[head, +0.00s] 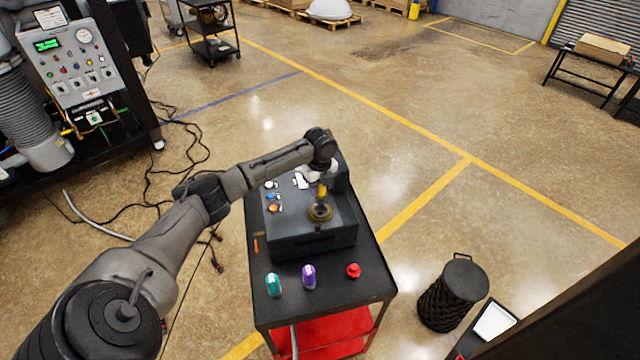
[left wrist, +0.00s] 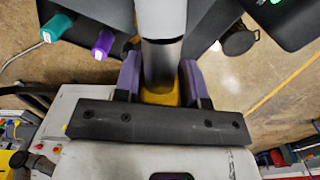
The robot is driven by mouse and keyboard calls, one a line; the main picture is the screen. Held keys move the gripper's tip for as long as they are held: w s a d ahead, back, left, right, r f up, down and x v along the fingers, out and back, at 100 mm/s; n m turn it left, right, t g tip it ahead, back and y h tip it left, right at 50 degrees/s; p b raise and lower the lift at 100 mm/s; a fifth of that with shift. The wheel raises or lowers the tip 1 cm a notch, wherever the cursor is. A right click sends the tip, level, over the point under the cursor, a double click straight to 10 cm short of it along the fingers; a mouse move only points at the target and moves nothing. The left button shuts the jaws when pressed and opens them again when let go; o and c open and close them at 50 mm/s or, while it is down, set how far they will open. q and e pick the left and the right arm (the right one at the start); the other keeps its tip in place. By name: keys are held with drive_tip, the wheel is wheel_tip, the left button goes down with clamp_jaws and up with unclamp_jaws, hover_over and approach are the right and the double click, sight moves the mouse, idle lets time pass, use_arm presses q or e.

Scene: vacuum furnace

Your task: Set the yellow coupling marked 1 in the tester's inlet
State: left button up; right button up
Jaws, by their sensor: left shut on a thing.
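The yellow coupling (head: 322,190) is upright between the fingers of my left gripper (head: 320,177), directly over the brass-coloured inlet (head: 320,213) on the dark grey tester (head: 290,232). I cannot tell whether its lower end is inside the inlet or just above it. In the left wrist view the fingers (left wrist: 160,82) are on both sides of the coupling, whose yellow part (left wrist: 160,97) shows between them. The mark 1 cannot be read. My right gripper is not in view.
The tester stands on a black cart (head: 335,287). A teal coupling (head: 273,284), a purple coupling (head: 309,277) and a red knob-like part (head: 353,270) stand along its front. A black bin (head: 455,295) is at the right. A control panel (head: 72,55) is at the left.

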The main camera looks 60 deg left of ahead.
sight(320, 202)
use_arm(q)
drive_tip(key=shift+f+b, duration=0.65)
drive_tip(key=shift+f, duration=0.95)
drive_tip(key=shift+f+b, duration=1.4)
drive_tip(key=shift+f, duration=0.6)
drive_tip(key=shift+f, duration=0.2)
drive_tip(key=o, duration=1.2)
drive_tip(key=shift+c, duration=0.2)
wheel_tip(320, 202, up, 12)
drive_tip(key=b, duration=0.3)
drive_tip(key=shift+r, duration=0.9)
